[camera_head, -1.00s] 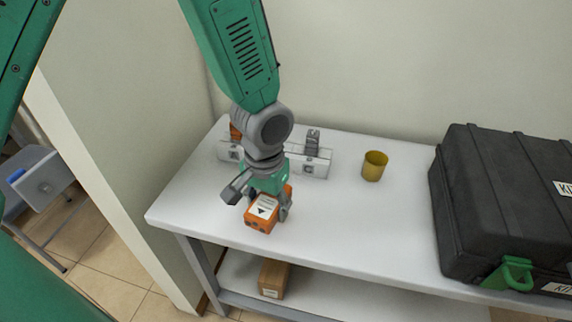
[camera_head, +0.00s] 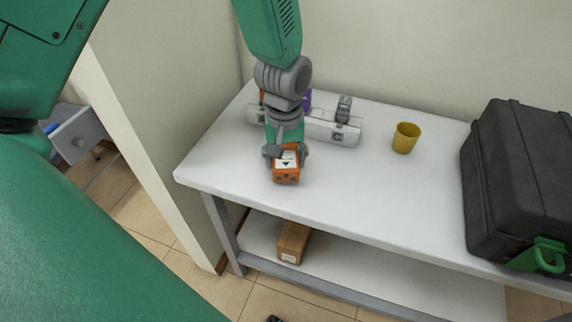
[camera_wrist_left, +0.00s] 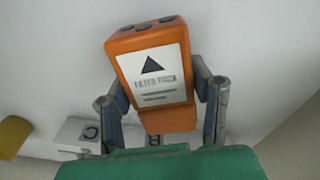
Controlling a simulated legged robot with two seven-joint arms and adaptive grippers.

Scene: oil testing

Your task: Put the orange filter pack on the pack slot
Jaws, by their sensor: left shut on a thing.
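The orange filter pack (camera_head: 286,172) has a white label with a black triangle. My left gripper (camera_head: 285,153) is shut on it and holds it over the left part of the white table. In the left wrist view the pack (camera_wrist_left: 153,70) sits between the two fingers (camera_wrist_left: 162,103) with its label facing the camera. A white rack (camera_head: 330,128) stands at the back of the table, behind the gripper; my arm hides part of it. I cannot make out which place on the rack is the pack slot. My right gripper is not in view.
A yellow cup (camera_head: 405,138) stands right of the rack. A black case (camera_head: 520,180) with a green latch fills the table's right end. A cardboard box (camera_head: 293,242) lies on the lower shelf. The table's front middle (camera_head: 370,200) is clear.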

